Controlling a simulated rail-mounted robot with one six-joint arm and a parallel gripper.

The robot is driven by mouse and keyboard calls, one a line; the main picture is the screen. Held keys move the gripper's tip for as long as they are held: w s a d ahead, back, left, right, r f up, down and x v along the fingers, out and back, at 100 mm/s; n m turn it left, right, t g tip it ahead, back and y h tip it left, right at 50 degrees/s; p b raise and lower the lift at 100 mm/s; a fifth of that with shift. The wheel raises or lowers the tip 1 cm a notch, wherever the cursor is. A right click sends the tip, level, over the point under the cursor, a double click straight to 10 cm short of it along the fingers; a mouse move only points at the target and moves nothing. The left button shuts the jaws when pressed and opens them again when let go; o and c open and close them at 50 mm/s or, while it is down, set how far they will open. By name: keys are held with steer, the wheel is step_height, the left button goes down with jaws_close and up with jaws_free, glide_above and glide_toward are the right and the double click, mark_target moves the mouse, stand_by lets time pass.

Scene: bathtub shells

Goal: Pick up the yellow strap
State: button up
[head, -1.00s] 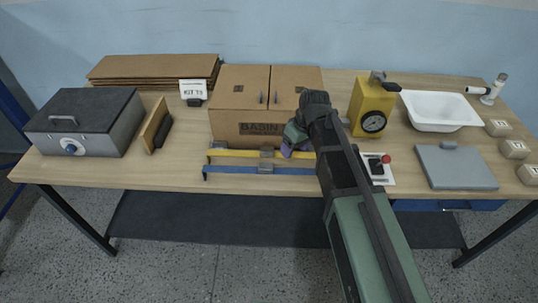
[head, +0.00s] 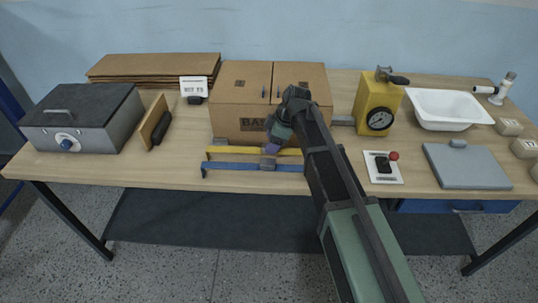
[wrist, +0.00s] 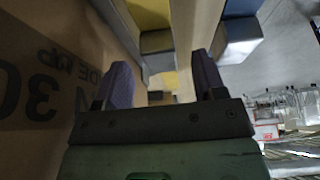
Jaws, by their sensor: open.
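The yellow strap (head: 228,153) lies along the table in front of the cardboard box, with a grey buckle near its middle. In the wrist view the yellow strap (wrist: 150,14) is at the top, with its grey buckle (wrist: 157,43) ahead of the fingers. My gripper (head: 273,143) is at the strap's buckle, pointing down. In the wrist view my gripper (wrist: 165,78) is open, with purple fingers spread and nothing between them. I cannot tell whether the fingers touch the strap. Part of the strap's right side is hidden by my arm.
A blue strap (head: 232,165) lies parallel, just in front, close to the right finger in the wrist view. The cardboard box (head: 240,122) stands close behind. A yellow scale (head: 372,103) and a switch panel (head: 394,178) are to the right.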

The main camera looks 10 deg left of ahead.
steer(key=b+x, duration=0.3)
steer(key=x, duration=0.2)
steer(key=shift+d+b, duration=0.1)
steer(key=shift+b, duration=0.25)
steer(key=shift+r, duration=0.2)
steer(key=c, duration=1.1)
steer(key=shift+r+p, duration=0.1)
steer(key=shift+p, duration=0.25)
step_height(320, 180, up, 15)
steer(key=p, duration=1.5)
steer(key=shift+r, duration=0.15)
